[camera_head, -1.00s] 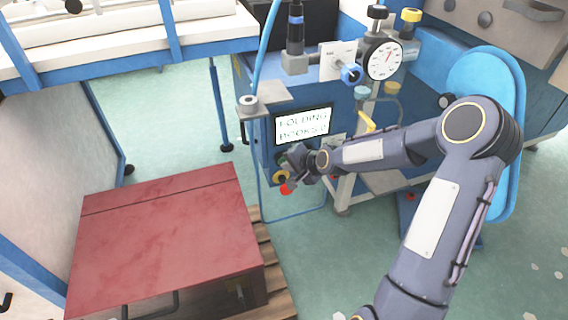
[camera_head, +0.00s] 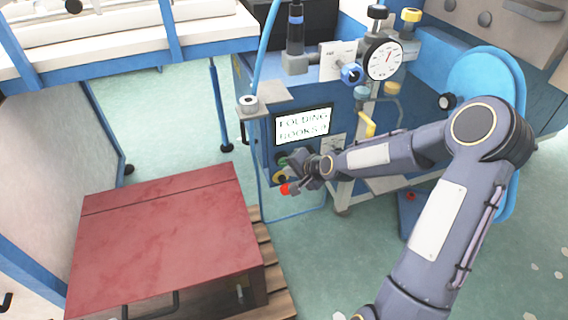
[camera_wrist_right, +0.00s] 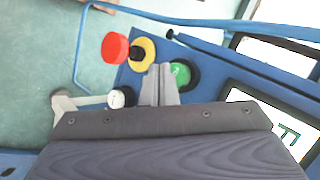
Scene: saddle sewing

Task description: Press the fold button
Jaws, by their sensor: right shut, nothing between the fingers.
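The control panel on the blue machine carries a green button (camera_wrist_right: 181,74), a red mushroom button (camera_wrist_right: 115,48) on a yellow collar, and a small white-topped knob (camera_wrist_right: 121,97). In the head view the green button (camera_head: 282,160) shows partly beside my gripper, and the red button (camera_head: 286,189) sits just below. Which one is the fold button is not labelled in view. My right gripper (camera_wrist_right: 158,82) is shut and empty. Its tips appear beside the green button, between it and the yellow collar; contact cannot be told. My left gripper is not in view.
A lit screen (camera_head: 303,124) reading "FOLDING BOOKS" sits above the buttons. A dial gauge (camera_head: 384,59) and a yellow lever (camera_head: 370,129) are to the right. A red box (camera_head: 165,240) on a wooden pallet stands at lower left. Green floor is free between.

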